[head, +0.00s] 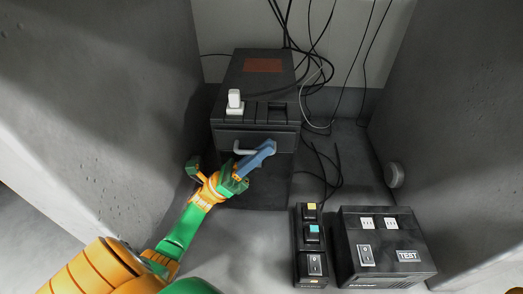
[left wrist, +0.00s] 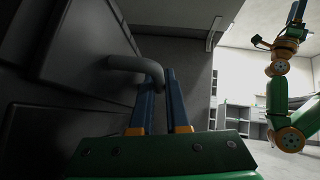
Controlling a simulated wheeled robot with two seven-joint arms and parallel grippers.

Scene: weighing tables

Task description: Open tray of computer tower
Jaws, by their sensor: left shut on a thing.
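The computer tower (head: 262,80) is a dark box standing at the back between two grey walls. Its tray (head: 228,137) has a pale curved handle (head: 243,151) on the front face. My left gripper (head: 268,150) has its blue fingers at the right end of this handle. In the left wrist view the grey handle (left wrist: 125,63) curves out from the dark front to the tips of the blue fingers (left wrist: 162,88), which are shut on its end. The tray front looks close to flush with the tower; a small gap cannot be told. My right gripper is not in the head view.
A white plug-like block (head: 235,100) stands on the tower. Black cables (head: 305,60) hang behind it. A switch strip (head: 309,245) and a black TEST box (head: 385,245) lie at the front right. A round knob (head: 394,175) sits on the right wall.

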